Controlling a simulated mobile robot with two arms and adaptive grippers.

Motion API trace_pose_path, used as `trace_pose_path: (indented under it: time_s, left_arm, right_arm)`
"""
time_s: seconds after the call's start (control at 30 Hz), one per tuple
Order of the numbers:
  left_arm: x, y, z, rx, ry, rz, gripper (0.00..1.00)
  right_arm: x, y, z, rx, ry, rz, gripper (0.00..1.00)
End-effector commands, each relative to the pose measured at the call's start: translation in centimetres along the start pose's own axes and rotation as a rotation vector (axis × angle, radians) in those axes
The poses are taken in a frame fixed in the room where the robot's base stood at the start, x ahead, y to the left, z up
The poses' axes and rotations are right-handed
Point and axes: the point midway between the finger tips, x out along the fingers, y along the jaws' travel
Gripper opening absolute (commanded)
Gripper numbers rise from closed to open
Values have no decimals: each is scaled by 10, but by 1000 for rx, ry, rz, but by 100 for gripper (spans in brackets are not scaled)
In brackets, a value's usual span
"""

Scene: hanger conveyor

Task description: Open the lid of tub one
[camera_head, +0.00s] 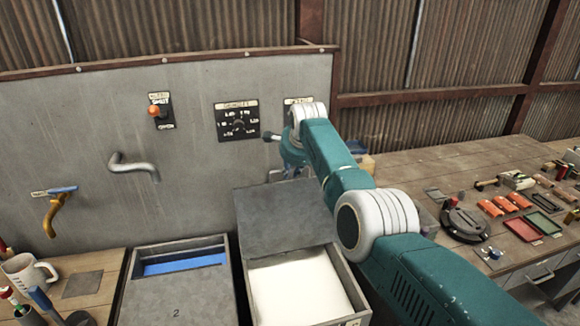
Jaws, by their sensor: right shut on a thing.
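Tub one (361,299) is the grey open-topped box at the bottom centre, with white contents showing in its front part. Its label is cut off at the bottom edge. Its flat grey lid (282,222) lies over the back part, toward the wall. My right arm reaches in from the right across the tub's right side. My right gripper (281,173) is at the lid's far edge, shut on the lid; the arm partly hides it, and the exact contact is hard to see. My left gripper is not in view.
Tub two (176,312), with blue contents showing at its back, stands just left. The wall panel carries an orange-knobbed lever (155,110), a dial (238,121) and a pipe spout (134,166). A mug (28,273) is at left; the right workbench (420,168) holds several tools.

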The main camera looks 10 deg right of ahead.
Motion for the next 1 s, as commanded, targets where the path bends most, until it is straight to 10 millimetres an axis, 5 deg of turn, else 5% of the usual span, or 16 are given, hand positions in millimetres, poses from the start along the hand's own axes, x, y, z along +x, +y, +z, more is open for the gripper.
trace_pose_path:
  time_s: [0.33, 0.37, 0.43, 1.0]
  left_arm:
    - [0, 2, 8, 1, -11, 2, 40]
    - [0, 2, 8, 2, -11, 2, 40]
    - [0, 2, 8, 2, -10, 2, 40]
    - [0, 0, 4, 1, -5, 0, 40]
  right_arm:
    - [0, 1, -1, 3, 1, 4, 0]
    - [0, 1, -1, 3, 1, 4, 21]
    - [0, 1, -1, 2, 0, 4, 32]
    - [-14, 0, 0, 2, 0, 2, 32]
